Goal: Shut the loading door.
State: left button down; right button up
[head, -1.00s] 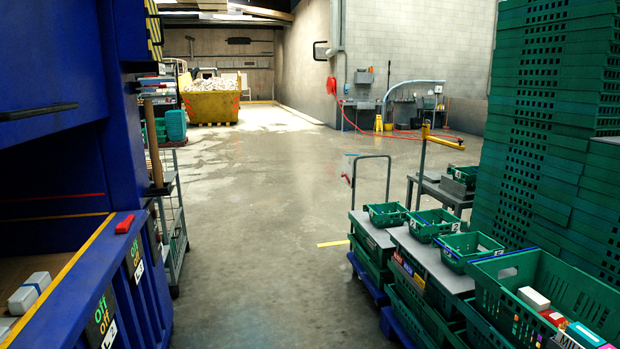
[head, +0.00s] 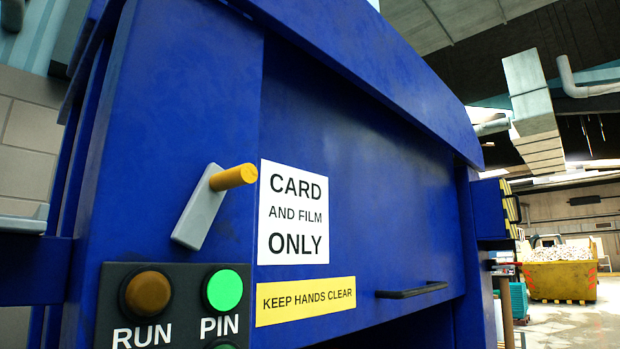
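The blue baler fills most of the head view. Its loading door (head: 370,200) is the wide blue front panel with a black bar handle (head: 411,290) near its lower edge. A darker blue recess shows under that edge, cut off by the bottom of the picture. The door carries a white "CARD AND FILM ONLY" sign (head: 293,212) and a yellow "KEEP HANDS CLEAR" label (head: 305,301). A grey lever with a yellow grip (head: 234,177) sits left of the signs, tilted. Neither gripper is in view.
A black control panel (head: 170,275) at lower left has a dull amber RUN button (head: 148,293) and a bright green PIN button (head: 223,291). A yellow skip (head: 562,281) with pale waste stands far right, with open floor near it.

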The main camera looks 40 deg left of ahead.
aim_at(358, 226)
jog(key=u, duration=0.75)
